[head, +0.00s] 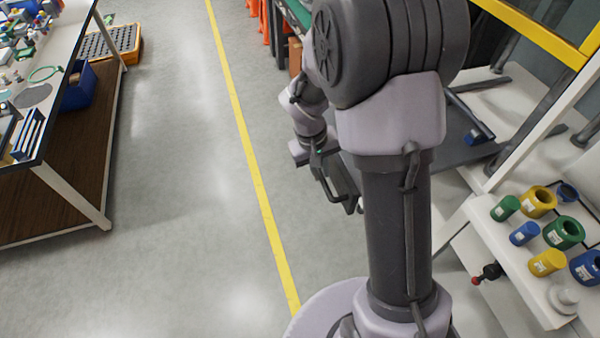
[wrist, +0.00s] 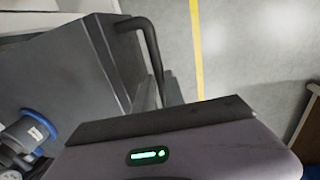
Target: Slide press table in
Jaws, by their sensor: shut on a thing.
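The press table (wrist: 60,85) is a dark grey plate with a dark bar handle (wrist: 152,48) on its edge in the wrist view. In the head view the table (head: 450,135) shows partly behind my arm. My gripper also shows left of my arm in the head view (head: 338,180).
A white shelf (head: 535,290) with several green, blue and yellow cylinders stands at the right, under a yellow-topped frame (head: 540,35). A workbench (head: 70,125) with small parts stands at the left. The floor (head: 180,190) between, with a yellow line (head: 243,140), is clear.

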